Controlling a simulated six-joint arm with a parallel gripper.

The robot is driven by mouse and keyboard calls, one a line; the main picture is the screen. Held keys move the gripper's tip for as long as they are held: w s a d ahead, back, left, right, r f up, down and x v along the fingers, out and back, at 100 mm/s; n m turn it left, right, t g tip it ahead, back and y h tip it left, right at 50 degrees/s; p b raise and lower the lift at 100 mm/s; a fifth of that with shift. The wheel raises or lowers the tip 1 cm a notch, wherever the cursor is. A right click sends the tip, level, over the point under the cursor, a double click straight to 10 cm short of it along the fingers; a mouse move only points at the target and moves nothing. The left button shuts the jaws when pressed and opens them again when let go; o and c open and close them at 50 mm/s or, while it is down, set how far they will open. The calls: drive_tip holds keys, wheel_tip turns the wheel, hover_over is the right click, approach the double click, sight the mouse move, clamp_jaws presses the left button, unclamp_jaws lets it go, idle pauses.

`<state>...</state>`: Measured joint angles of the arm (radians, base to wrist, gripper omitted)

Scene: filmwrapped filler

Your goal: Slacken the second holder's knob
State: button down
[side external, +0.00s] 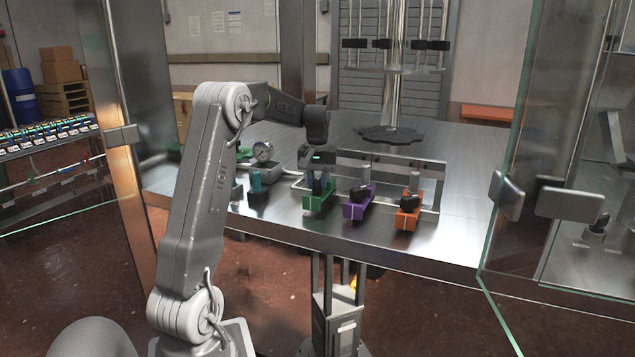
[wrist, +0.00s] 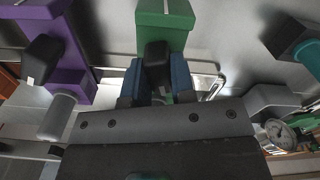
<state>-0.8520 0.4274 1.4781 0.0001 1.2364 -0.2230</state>
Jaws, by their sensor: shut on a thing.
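Three holders stand in a row at the front of the metal table: green (side external: 318,201), purple (side external: 358,208) and orange (side external: 408,219). The purple one is in the middle. My gripper (side external: 318,178) is over the green holder. In the wrist view, the blue-padded fingers flank the black knob (wrist: 157,62) of the green holder (wrist: 165,15), shut on it. The purple holder (wrist: 48,22) shows at left with its black knob (wrist: 42,62) and grey cylinder (wrist: 60,115), free of my gripper. My gripper's body hides the near part of the green holder.
A round dial gauge (side external: 262,151) and a dark block with a teal top (side external: 256,181) stand left of the green holder. A metal rail frame runs behind the holders. A glass panel (side external: 530,130) stands at right. Bare tabletop (side external: 465,215) lies right of the orange holder.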

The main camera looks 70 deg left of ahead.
drive_tip(key=n, duration=0.4)
drive_tip(key=shift+n, duration=0.4)
idle(0.4)
